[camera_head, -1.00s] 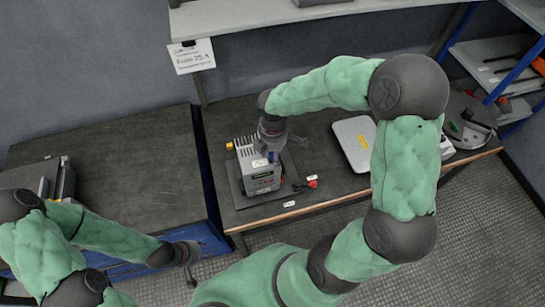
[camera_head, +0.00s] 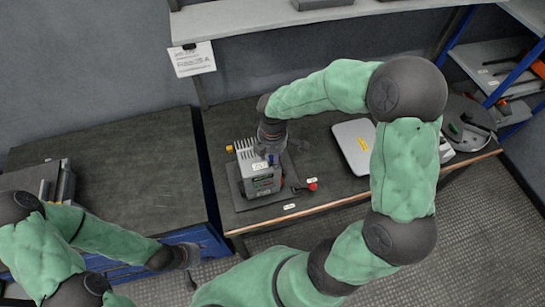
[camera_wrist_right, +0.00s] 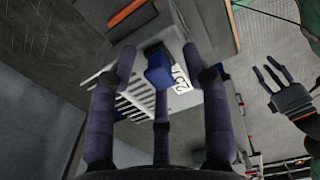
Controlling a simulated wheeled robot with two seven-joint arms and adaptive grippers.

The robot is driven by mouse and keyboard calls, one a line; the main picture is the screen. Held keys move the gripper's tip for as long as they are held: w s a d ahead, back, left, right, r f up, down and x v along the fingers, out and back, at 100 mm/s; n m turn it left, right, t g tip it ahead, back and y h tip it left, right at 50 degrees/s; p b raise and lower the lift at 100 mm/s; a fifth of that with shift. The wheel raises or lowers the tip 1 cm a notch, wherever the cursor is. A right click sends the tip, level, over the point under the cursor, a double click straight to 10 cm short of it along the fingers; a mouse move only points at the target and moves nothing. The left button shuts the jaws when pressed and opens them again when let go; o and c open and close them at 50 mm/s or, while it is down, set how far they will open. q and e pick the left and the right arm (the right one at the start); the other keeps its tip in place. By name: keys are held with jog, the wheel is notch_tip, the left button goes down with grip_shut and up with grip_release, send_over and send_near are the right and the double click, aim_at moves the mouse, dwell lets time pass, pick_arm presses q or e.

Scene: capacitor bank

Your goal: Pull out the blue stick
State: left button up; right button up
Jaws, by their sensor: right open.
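The blue stick (camera_wrist_right: 158,70) shows as a short blue block standing up from the top of a grey finned device (camera_head: 262,183). Only a small blue patch of the stick (camera_head: 273,158) shows in the head view. My right gripper (camera_head: 273,148) is above the device. In the right wrist view its dark fingers (camera_wrist_right: 158,58) are spread open around the blue stick, with a gap visible on both sides. Whether the rear finger touches the stick cannot be told. My left gripper (camera_head: 190,268) hangs empty at lower left, away from the device; its fingers look spread in the wrist view (camera_wrist_right: 270,78).
The device stands on a dark plate on the workbench (camera_head: 225,130). A red-tipped lever (camera_head: 312,187) sticks out at its right. A flat grey case (camera_head: 356,145) lies further right. A shelf (camera_head: 240,18) with a hanging paper sign (camera_head: 192,60) is above. The left bench top (camera_head: 130,165) is mostly clear.

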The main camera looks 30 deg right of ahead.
aim_at(272, 156)
dwell(0.4)
grip_shut()
jog(key=shift+r+p, duration=0.15)
jog(key=shift+p, duration=0.15)
jog(key=shift+r+p, duration=2.45)
jog(key=shift+r, duration=0.4)
